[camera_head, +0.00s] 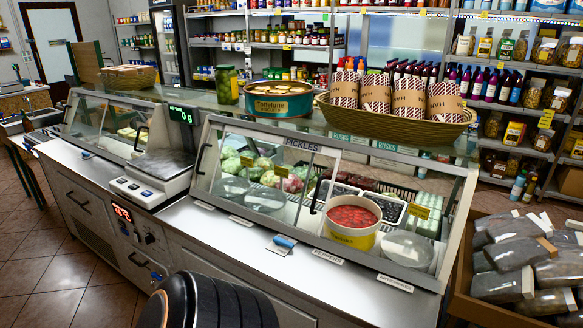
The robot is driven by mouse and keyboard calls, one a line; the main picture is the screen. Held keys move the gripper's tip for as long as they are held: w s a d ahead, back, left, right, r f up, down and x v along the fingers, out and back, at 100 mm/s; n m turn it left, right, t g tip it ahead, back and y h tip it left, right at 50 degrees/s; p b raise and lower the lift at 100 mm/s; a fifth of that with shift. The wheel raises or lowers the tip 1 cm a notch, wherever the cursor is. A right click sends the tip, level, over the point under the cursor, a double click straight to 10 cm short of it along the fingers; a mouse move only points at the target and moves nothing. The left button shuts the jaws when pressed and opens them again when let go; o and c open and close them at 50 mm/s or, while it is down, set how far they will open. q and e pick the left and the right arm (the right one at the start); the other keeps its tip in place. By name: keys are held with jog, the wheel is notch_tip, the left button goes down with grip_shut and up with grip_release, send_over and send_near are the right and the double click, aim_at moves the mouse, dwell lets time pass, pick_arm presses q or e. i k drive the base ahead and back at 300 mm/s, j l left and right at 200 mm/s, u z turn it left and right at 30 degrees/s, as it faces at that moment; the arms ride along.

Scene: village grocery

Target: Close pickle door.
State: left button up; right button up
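A second black handle (318,197) stands near the middle of the case, beside a slanted frame edge. Behind and to the right of it are a tub of red food (352,220) and a clear-domed dish (407,250). I cannot tell for certain which panel is the pickle door or how far it is open. Neither gripper is in view.
A scale (150,180) stands on the counter left of the case. A wicker basket (395,118) of paper packages, a round tin (277,98) and a pickle jar (227,84) stand on top. A box of dark packages (520,265) is at right. Tiled floor shows at left.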

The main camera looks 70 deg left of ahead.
aim_at(326, 151)
jog(key=u, duration=2.45)
jog(key=j+u, duration=0.2)
jog(key=i+j+u, duration=0.15)
